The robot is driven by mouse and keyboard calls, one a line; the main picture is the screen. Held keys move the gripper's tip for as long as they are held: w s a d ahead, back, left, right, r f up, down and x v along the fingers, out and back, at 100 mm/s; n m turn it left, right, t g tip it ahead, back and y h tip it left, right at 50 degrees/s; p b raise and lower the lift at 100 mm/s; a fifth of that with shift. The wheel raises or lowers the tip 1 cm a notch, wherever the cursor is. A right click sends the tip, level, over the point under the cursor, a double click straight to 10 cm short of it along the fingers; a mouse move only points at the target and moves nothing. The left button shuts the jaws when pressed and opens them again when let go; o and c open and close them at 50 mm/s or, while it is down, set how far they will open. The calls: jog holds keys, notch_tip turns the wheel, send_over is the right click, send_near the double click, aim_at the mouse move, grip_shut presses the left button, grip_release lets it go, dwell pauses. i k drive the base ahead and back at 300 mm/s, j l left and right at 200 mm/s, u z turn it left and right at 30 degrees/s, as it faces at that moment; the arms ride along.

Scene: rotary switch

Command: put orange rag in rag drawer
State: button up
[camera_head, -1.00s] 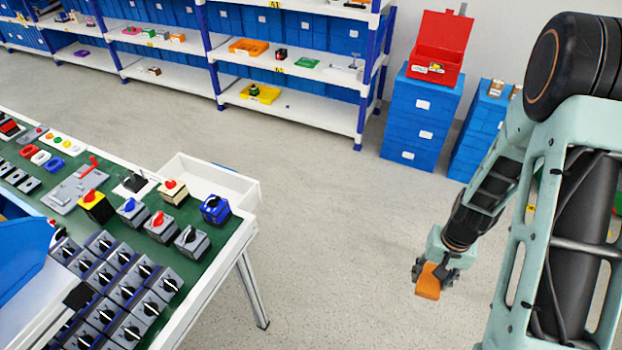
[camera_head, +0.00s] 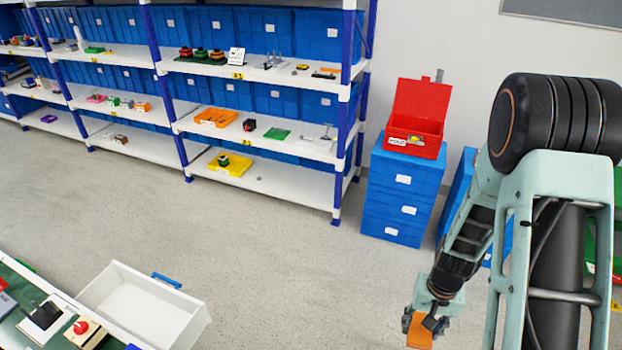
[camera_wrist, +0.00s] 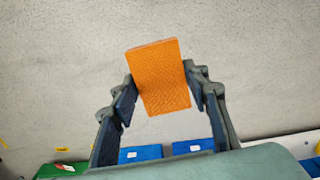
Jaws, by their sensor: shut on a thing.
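The orange rag (camera_head: 419,331) is a folded, flat orange piece held at the end of my arm, at the lower right of the head view. In the wrist view the rag (camera_wrist: 160,78) shows between the two fingers. My gripper (camera_wrist: 160,88) is shut on it; it also shows in the head view (camera_head: 424,318), over bare floor. An open, empty white drawer (camera_head: 150,305) juts from the workbench at the lower left of the head view, well to the left of my gripper. No label on this drawer is readable.
The green-topped workbench (camera_head: 22,312) with switches is at the lower left. Shelves (camera_head: 262,183) with blue bins line the back. Blue drawer cabinets (camera_head: 402,187) stand at the back right, one bearing an open red box (camera_head: 415,123). The floor between is clear.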

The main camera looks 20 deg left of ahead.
aim_at(148, 317)
jog(key=i+u, duration=0.25)
jog(key=i, duration=0.2)
jog(key=i+l+u, duration=0.25)
jog(key=i, duration=0.15)
jog(key=i+u, duration=0.6)
jog(key=u, duration=0.25)
jog(key=i+u, duration=0.25)
jog(key=u, duration=0.25)
jog(key=i+u, duration=0.2)
jog(key=u, duration=0.25)
jog(key=i+j+u, duration=0.15)
jog(key=i+u, duration=0.15)
jog(key=i+j+u, duration=0.1)
jog(key=i+u, duration=0.2)
jog(key=i+j, duration=0.1)
jog(key=i, duration=0.2)
jog(key=j+u, duration=0.05)
